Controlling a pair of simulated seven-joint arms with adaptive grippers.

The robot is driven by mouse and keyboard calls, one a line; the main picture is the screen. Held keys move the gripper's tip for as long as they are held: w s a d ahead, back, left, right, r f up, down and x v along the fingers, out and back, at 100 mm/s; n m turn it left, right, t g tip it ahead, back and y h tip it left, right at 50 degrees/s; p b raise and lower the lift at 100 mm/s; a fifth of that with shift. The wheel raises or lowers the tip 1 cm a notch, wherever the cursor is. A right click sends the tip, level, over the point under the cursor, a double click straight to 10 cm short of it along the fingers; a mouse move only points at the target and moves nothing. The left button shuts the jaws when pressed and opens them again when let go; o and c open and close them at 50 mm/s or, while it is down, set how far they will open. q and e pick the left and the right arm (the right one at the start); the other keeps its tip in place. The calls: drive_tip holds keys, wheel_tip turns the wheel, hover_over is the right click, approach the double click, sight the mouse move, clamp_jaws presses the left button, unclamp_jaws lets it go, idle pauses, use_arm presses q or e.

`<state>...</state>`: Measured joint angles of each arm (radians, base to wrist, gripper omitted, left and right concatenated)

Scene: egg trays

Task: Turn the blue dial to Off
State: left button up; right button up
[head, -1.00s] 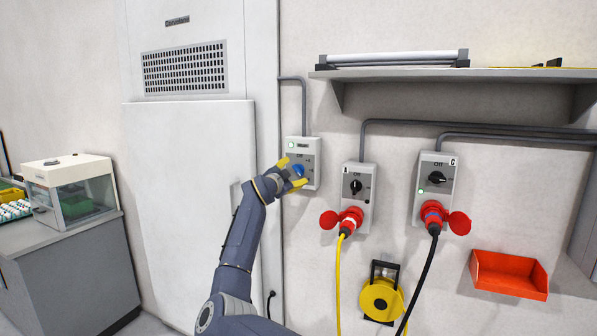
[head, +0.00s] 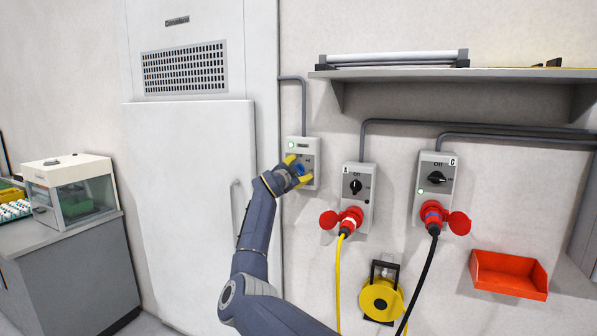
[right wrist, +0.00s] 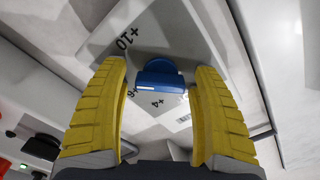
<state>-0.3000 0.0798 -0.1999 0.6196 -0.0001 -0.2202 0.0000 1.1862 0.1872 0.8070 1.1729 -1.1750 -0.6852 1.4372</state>
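The blue dial (head: 299,169) is on a grey control box (head: 312,148) with a lit green lamp, on the wall beside the tall white cabinet. My right gripper (head: 298,170) is at the dial and partly covers it. In the right wrist view the dial (right wrist: 160,76) sits between the two yellow fingers (right wrist: 160,75), which are open. A narrow gap shows on each side of it. A +10 label also shows; Off cannot be read there. My left gripper is not in view.
Two more grey switch boxes, A (head: 367,184) and C (head: 446,180), with black knobs and red plugs, are to the right. A shelf (head: 450,74) hangs above them. The cabinet door handle (head: 235,208) is left of my right arm.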

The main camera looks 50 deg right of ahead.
drive_tip(key=c, duration=1.1)
clamp_jaws()
drive_tip(key=shift+r, duration=0.15)
